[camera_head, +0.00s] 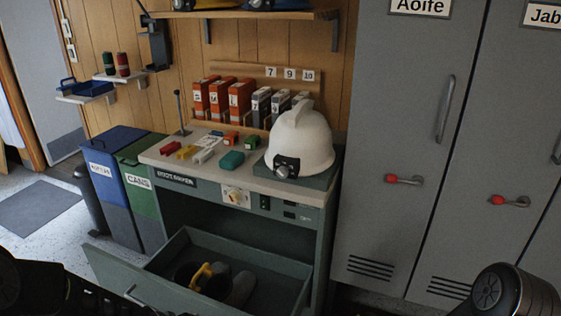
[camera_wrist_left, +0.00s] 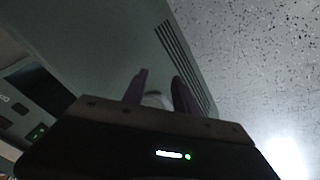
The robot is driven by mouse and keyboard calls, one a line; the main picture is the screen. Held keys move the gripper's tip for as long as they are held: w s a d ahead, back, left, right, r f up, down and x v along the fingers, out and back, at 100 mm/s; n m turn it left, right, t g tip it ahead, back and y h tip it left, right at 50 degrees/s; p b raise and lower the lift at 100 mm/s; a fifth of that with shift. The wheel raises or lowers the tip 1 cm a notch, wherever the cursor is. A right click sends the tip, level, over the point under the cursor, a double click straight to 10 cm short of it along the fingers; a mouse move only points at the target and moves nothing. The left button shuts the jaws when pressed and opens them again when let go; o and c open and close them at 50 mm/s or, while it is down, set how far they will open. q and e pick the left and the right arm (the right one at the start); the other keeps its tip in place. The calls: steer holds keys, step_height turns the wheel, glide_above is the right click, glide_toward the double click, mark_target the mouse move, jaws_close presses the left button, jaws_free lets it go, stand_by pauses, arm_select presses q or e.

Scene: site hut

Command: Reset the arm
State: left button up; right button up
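My left gripper (camera_wrist_left: 160,82) shows in the left wrist view, with its two dark fingers apart. A small pale rounded shape shows low between the fingers; I cannot tell what it is. Beyond them is a grey-green panel with a slotted vent and a speckled floor. In the head view, dark parts of my arms show at the lower left and lower right corners, but neither gripper can be made out there. My right gripper is not visible.
A desk (camera_head: 155,155) holds a white helmet (camera_head: 302,140), binders (camera_head: 218,98) and small coloured blocks. Its drawer (camera_head: 275,262) stands open towards me, with a yellow-handled item inside. Blue (camera_head: 118,190) and green (camera_head: 142,200) bins stand left; grey lockers (camera_head: 400,130) stand right.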

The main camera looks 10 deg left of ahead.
arm_select(q)
steer(key=s+d+f+m+g+h+p, duration=0.1)
steer(key=s+d+f+m+g+p, duration=0.1)
steer(key=s+d+f, duration=0.3)
steer(key=s+d+f+m+g+h+p, duration=0.2)
steer(key=s+d+f, duration=0.3)
steer(key=s+d, duration=0.7)
steer(key=d, duration=0.3)
steer(key=shift+s+d+g, duration=0.25)
steer(key=shift+d+g, duration=0.05)
steer(key=shift+a, duration=0.1)
